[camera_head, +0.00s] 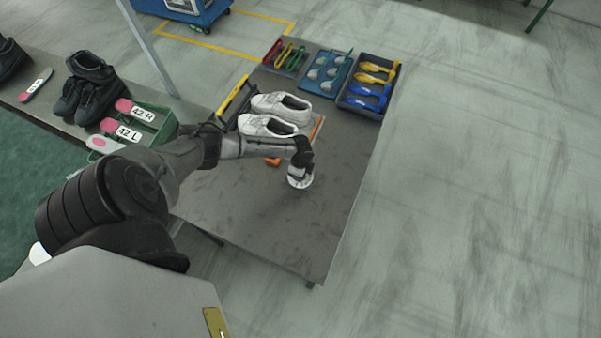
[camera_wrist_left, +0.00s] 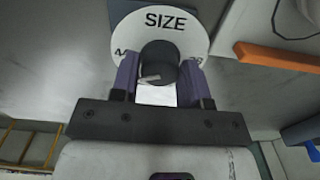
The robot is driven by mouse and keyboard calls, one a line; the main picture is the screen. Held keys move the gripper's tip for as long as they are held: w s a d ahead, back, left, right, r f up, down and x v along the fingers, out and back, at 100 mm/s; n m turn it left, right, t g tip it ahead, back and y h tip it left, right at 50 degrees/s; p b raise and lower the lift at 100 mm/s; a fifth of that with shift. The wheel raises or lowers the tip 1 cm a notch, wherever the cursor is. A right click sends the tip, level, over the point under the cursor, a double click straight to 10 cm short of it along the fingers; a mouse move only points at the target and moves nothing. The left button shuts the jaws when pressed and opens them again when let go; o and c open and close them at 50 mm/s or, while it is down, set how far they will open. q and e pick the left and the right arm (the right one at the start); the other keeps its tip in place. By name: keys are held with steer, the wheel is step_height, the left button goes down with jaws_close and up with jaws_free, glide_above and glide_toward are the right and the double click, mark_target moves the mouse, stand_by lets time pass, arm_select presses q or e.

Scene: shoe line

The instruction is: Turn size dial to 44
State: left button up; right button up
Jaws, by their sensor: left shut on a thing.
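The size dial is a white disc (camera_wrist_left: 190,22) marked "SIZE" with a dark round knob (camera_wrist_left: 159,62) at its middle. A light pointer mark shows on the knob. The numbers on the disc are mostly hidden by the fingers, so I cannot read the setting. My right gripper is not in view.
White shoes (camera_head: 268,126) stand on the table (camera_head: 260,215) behind my arm, near an orange piece (camera_wrist_left: 280,57). Trays of tools (camera_head: 288,57), blue-tray parts (camera_head: 326,73) and yellow and blue items (camera_head: 368,84) line the back. The table's front is clear.

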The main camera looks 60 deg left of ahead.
arm_select(q)
steer(key=shift+m+b, duration=0.5)
steer(key=shift+m, duration=1.4)
steer(key=o, duration=0.9)
steer(key=shift+r+p, duration=0.85)
steer(key=shift+r, duration=6.05)
